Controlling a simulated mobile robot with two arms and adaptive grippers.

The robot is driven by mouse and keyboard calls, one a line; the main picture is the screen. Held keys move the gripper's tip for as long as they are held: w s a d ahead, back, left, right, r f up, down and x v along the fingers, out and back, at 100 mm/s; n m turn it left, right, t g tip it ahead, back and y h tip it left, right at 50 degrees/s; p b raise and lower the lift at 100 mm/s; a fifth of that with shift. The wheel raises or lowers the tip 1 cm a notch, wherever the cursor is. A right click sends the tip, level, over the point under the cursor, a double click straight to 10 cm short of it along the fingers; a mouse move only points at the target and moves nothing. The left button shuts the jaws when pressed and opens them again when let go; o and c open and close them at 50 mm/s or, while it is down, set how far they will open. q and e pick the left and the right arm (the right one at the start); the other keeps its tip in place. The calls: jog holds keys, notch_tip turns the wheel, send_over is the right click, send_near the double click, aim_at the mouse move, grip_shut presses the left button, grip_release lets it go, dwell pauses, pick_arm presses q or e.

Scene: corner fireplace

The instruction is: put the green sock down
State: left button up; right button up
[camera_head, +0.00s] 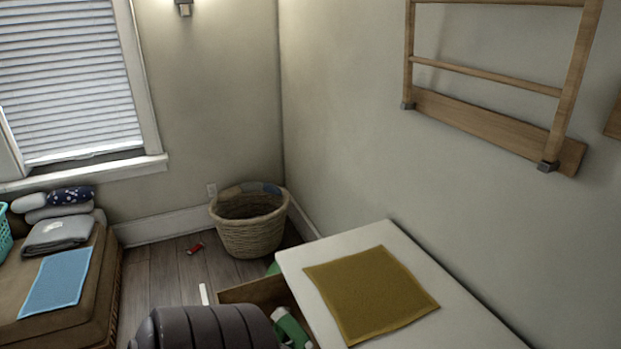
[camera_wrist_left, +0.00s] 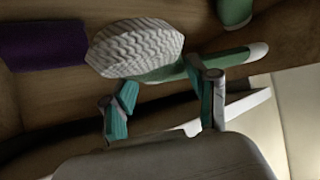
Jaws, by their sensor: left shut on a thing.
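In the left wrist view my left gripper (camera_wrist_left: 161,76) has its teal-padded fingers around a green sock (camera_wrist_left: 232,58) with a pale tip. The sock lies across the fingertips, over a brown wooden drawer (camera_wrist_left: 70,82). A white ribbed bundle (camera_wrist_left: 135,47) is right beside the fingers and hides part of the sock. In the head view the open drawer (camera_head: 250,292) juts from the white dresser (camera_head: 345,240). My left gripper cannot be made out there. My right gripper is in neither view.
A purple item (camera_wrist_left: 45,45) and another green item (camera_wrist_left: 235,10) lie in the drawer. A mustard mat (camera_head: 370,293) lies on the dresser top. A wicker basket (camera_head: 250,232) stands in the corner. A blue mat (camera_head: 57,280) and folded cloths (camera_head: 57,234) lie on the left bench.

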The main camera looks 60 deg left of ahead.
pick_arm(q)
jog(key=b+x, duration=0.1)
jog(key=x, duration=0.2)
jog(key=b+x, duration=0.1)
jog(key=x, duration=0.2)
jog(key=r+b+x, duration=0.1)
jog(key=b+x, duration=0.1)
jog(key=x, duration=0.2)
jog(key=shift+w+a, duration=0.25)
jog(key=shift+w, duration=0.1)
jog(key=b+x, duration=0.3)
jog(key=x, duration=0.2)
jog(key=shift+f, duration=0.1)
jog(key=shift+r, duration=0.2)
jog(key=shift+f, duration=0.3)
jog(key=o, duration=0.7)
jog(key=shift+r, duration=0.1)
jog(key=shift+o, duration=1.3)
